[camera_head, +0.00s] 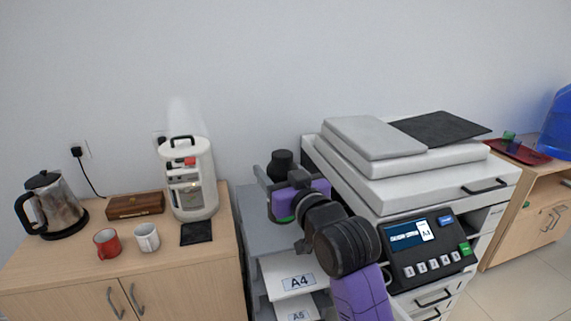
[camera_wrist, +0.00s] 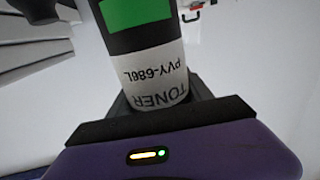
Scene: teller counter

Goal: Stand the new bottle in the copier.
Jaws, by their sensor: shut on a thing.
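The toner bottle is dark with a green band and a white label reading "TONER PVY-686L" in the wrist view (camera_wrist: 150,60). My gripper (camera_wrist: 160,118) is shut around it, below the label. In the head view the bottle's black end (camera_head: 282,163) shows above my gripper (camera_head: 275,190), beside the copier's left side. The copier (camera_head: 400,185) is white, with a dark control panel and a lit screen. The opening for a bottle cannot be made out; my arm hides part of the copier's front and left side.
Paper trays marked A4 (camera_head: 292,280) and A5 stand below my gripper. A left cabinet (camera_head: 70,275) holds a kettle (camera_head: 50,205), a red mug (camera_head: 107,243), a white mug (camera_head: 146,237), a wooden box (camera_head: 135,205) and a white machine (camera_head: 190,180). A red tray (camera_head: 522,153) lies far right.

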